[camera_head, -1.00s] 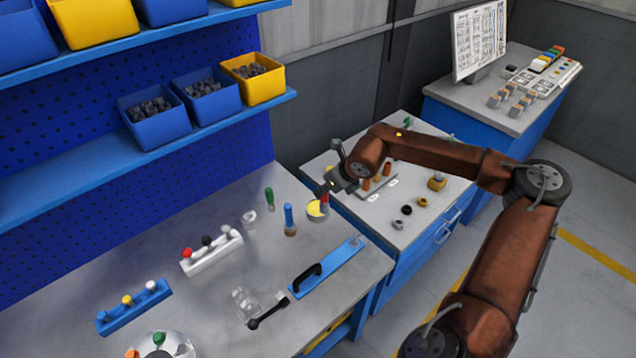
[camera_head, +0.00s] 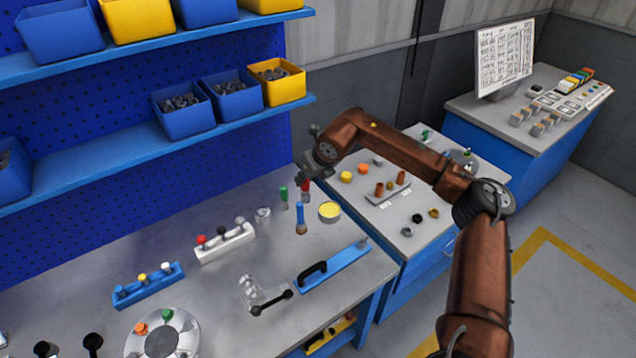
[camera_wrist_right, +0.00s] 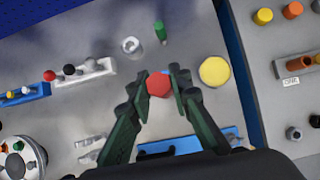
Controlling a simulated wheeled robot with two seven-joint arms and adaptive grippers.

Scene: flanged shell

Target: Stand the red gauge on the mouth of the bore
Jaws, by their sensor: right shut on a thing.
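My right gripper (camera_head: 305,178) is shut on the red gauge (camera_head: 305,186) and holds it above the bench, between a green-handled tool and a yellow-topped tin. In the right wrist view the gauge's red, many-sided top (camera_wrist_right: 158,84) sits between the fingertips of the gripper (camera_wrist_right: 160,82); its lower part is hidden there. The flanged shell (camera_head: 187,336) is a round pale disc at the bottom left of the head view, with orange and green knobs on it. The dark bore (camera_head: 161,342) opens at its middle. The gripper is far from it, up and to the right. My left gripper is not in view.
A white rack (camera_head: 224,243) and a blue rack (camera_head: 148,286) with knobs stand between gauge and shell. Nearby are a blue-handled brush (camera_head: 300,218), the tin (camera_head: 329,211), a clear part (camera_head: 249,290) with a black lever, and a blue bar (camera_head: 335,268) with a black handle.

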